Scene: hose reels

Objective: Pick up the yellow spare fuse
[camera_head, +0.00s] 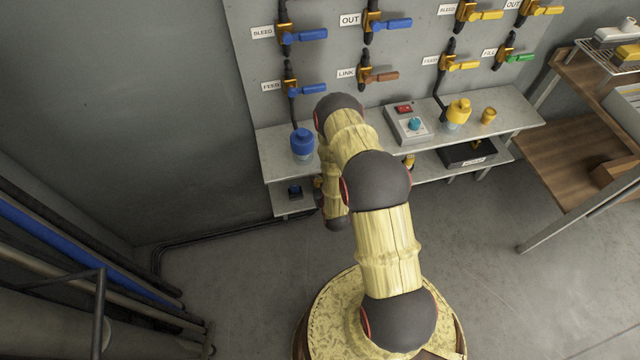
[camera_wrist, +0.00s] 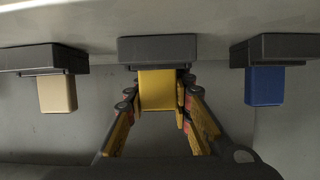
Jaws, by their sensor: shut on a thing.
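The yellow spare fuse (camera_wrist: 158,90) is a yellow block in the middle of the wrist view. Its upper end meets a dark holder (camera_wrist: 158,48); I cannot tell whether it is still seated there. My gripper (camera_wrist: 160,102) is shut on the fuse, one finger on each side. In the head view my arm hides the gripper and this fuse.
In the wrist view a tan block (camera_wrist: 57,93) in a dark holder is left, and a blue block (camera_wrist: 265,86) in another is right. The blue block also shows on the lower shelf in the head view (camera_head: 295,190). The upper shelf (camera_head: 275,150) overhangs it.

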